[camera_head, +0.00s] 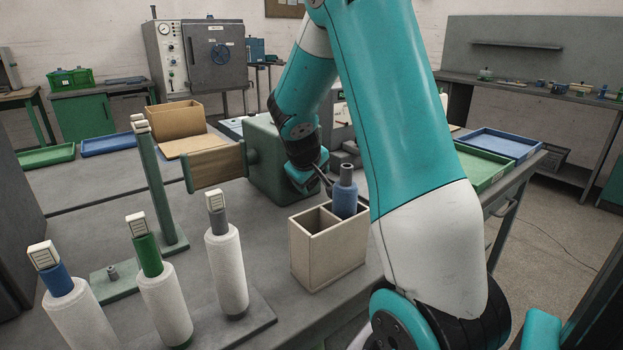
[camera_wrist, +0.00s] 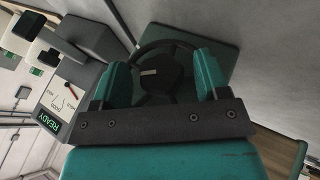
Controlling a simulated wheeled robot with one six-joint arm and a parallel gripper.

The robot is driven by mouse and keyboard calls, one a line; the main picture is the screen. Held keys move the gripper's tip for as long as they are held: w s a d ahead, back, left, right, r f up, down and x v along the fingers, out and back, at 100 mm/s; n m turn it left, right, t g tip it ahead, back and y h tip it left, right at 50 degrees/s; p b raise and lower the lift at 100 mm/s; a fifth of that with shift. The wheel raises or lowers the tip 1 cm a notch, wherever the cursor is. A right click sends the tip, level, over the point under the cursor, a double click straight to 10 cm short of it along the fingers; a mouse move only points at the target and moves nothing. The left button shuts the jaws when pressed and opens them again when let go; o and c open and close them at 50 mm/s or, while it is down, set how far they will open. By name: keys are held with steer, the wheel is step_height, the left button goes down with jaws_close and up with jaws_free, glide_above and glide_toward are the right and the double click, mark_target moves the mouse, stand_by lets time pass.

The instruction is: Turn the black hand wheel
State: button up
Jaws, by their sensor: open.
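The black hand wheel (camera_wrist: 153,72) shows in the wrist view, with a round rim, spokes and a dark hub bearing a pale mark. It is mounted against a green housing. My gripper (camera_wrist: 162,80) is open, its two teal fingers to the left and right over the wheel. Whether the fingers touch the rim I cannot tell. In the head view my gripper (camera_head: 312,180) is at the right side of the green winder housing (camera_head: 270,165). The wheel is hidden there behind my arm.
Several yarn cones (camera_head: 226,265) stand at the front left. A panel reading READY (camera_wrist: 48,123) is left of the wheel in the wrist view. Green and blue trays (camera_head: 500,143) are at the right.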

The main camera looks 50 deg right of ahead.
steer(key=shift+c, duration=0.5)
steer(key=c, duration=0.8)
steer(key=shift+f+h+b, duration=0.1)
steer(key=shift+h+b, duration=0.2)
steer(key=h+b, duration=0.1)
steer(key=n+h+b, duration=0.1)
steer(key=h, duration=0.1)
steer(key=shift+w+a+f+b, duration=0.1)
steer(key=shift+a+f+b, duration=0.1)
steer(key=shift+f+b, duration=0.15)
steer(key=n+h+b, duration=0.1)
steer(key=h+b, duration=0.3)
steer(key=shift+f+g, duration=0.15)
steer(key=shift+g, duration=0.15)
steer(key=h+b, duration=0.1)
steer(key=b, duration=0.3)
steer(key=h+b, duration=0.1)
steer(key=b, duration=0.4)
steer(key=shift+f+n+h, duration=0.25)
steer(key=shift+n+h, duration=0.05)
steer(key=shift+n, duration=0.1)
steer(key=b, duration=0.4)
steer(key=shift+r+h, duration=0.1)
steer(key=shift+h, duration=0.3)
steer(key=shift+r+b, duration=0.25)
steer(key=shift+b, duration=0.8)
